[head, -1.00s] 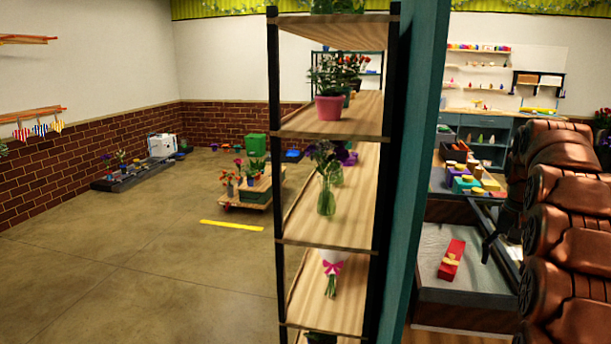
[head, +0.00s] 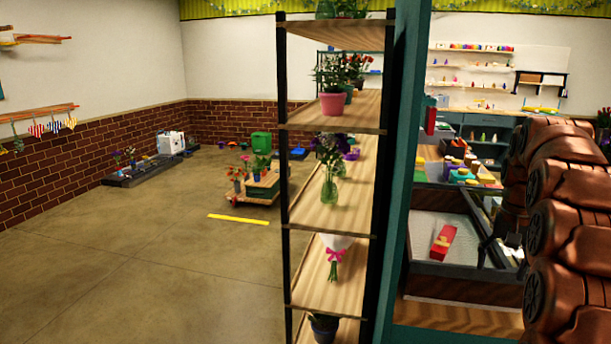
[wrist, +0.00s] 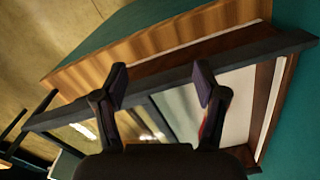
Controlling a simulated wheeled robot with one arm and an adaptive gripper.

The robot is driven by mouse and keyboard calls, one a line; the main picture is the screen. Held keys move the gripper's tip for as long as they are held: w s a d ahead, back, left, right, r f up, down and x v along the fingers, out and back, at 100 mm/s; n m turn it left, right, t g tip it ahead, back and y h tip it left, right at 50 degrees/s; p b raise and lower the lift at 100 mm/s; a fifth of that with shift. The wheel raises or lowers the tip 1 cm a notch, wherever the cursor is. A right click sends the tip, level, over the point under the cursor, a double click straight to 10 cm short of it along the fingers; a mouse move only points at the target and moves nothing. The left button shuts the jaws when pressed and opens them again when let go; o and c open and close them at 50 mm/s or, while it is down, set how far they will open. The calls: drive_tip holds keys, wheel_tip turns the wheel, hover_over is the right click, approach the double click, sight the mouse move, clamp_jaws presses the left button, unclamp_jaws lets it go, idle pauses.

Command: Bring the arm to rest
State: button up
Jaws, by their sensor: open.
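My gripper (wrist: 160,88) is open in the wrist view, its two dark fingers apart with nothing between them. Below the fingers are a dark-framed tray (wrist: 262,110) with a pale inside and a wooden edge. In the head view my brown arm stands folded at the right, and the dark gripper end (head: 487,250) shows partly beside a grey tray (head: 425,265). A red box with a yellow bow (head: 443,241) lies in that tray, apart from the gripper.
A tall shelf (head: 335,118) with potted plants and bouquets stands close ahead, against a teal post (head: 402,150). Open floor (head: 130,260) lies to the left, with a yellow strip (head: 238,219) and a low plant cart (head: 262,188). Shelves and a counter are at the back right.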

drive_tip(key=s+a+f+n, duration=0.1)
drive_tip(key=s+a+n, duration=0.2)
drive_tip(key=s+a, duration=1.2)
drive_tip(key=s+a+f+n, duration=0.2)
drive_tip(key=s+a+f, duration=0.2)
drive_tip(key=s, duration=0.6)
drive_tip(key=s+a+f+n+g, duration=0.1)
drive_tip(key=s+a+f, duration=0.4)
drive_tip(key=s, duration=0.5)
drive_tip(key=shift+a+n+g, duration=0.3)
drive_tip(key=shift+a+n, duration=0.05)
drive_tip(key=shift+n, duration=0.05)
